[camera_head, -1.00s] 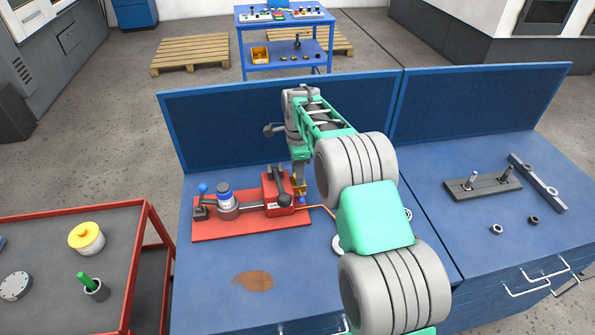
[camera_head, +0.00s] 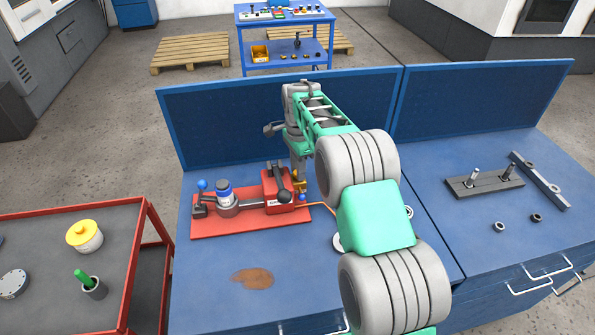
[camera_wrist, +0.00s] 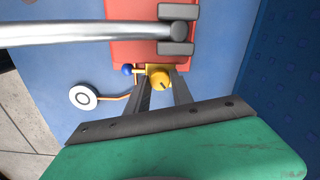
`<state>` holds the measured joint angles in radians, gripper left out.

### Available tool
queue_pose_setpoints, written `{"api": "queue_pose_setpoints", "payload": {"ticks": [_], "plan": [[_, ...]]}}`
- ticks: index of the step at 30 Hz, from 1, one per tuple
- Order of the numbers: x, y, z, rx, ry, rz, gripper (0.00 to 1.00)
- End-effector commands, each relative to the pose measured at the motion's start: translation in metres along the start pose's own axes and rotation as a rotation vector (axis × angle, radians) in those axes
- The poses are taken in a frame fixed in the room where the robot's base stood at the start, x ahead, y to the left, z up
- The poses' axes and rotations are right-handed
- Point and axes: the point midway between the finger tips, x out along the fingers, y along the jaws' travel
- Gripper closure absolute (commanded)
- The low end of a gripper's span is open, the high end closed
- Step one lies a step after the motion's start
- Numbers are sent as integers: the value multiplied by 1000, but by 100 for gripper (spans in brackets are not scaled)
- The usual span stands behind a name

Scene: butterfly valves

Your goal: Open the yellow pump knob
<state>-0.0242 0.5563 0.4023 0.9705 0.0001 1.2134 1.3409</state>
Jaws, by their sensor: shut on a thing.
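The yellow pump knob (camera_wrist: 160,79) shows in the wrist view at the end of the red pump, with a dark mark on its face. My gripper (camera_wrist: 162,88) reaches down to it, and its two dark fingers are shut on the knob from both sides. In the head view the red pump body (camera_head: 284,188) stands on a red base plate (camera_head: 235,226) on the blue bench. My gripper (camera_head: 300,182) is at the pump's right end there, and my arm and gripper partly hide the knob. A small blue ball (camera_wrist: 127,69) sits beside the knob.
A blue-capped cylinder (camera_head: 225,192) stands on the red plate's left part. A metal pump lever (camera_wrist: 85,32) crosses above the pump. An orange hose runs to a round white gauge (camera_wrist: 83,97). A blue panel (camera_head: 290,115) rises behind the bench.

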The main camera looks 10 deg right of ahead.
Motion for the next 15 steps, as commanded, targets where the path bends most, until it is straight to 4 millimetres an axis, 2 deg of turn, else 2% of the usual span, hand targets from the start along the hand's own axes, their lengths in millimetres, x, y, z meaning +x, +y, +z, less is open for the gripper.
{"api": "queue_pose_setpoints", "payload": {"ticks": [5, 13, 14, 15], "plan": [[0, -1, 0, -140, 1, -3, 100], [-1, -1, 0, -150, 1, -3, 100], [-1, -1, 0, -150, 1, -3, 71], [-1, -1, 0, -149, 1, -3, 68]]}}
